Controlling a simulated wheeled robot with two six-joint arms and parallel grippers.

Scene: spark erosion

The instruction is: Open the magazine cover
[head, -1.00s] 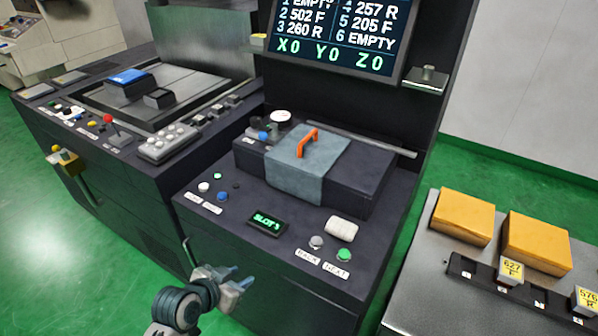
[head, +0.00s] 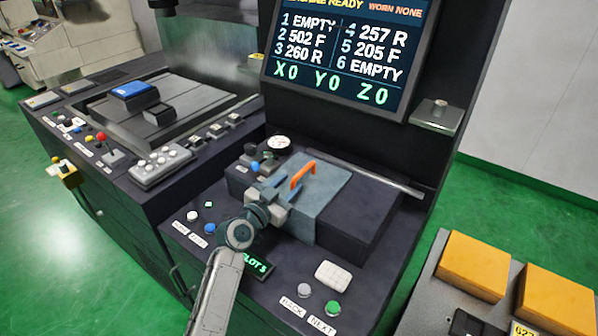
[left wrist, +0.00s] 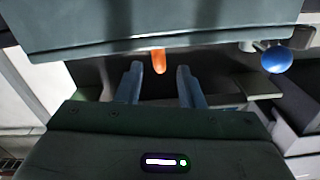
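The magazine cover (head: 325,190) is a grey-blue panel on a dark box on the machine's console. It looks closed. An orange handle (head: 303,173) stands on top of it. My left gripper (head: 276,188) is just left of the handle, in front of the cover's left part, with its fingers pointing towards the handle. In the left wrist view, the two blue-grey fingers (left wrist: 158,76) are apart and empty. The orange handle (left wrist: 158,62) shows between and just beyond their tips, and the cover (left wrist: 160,28) fills the top. My right gripper is not in view.
A blue knob (head: 255,166) and a round gauge (head: 279,142) sit left of the cover. A display screen (head: 340,62) stands behind.

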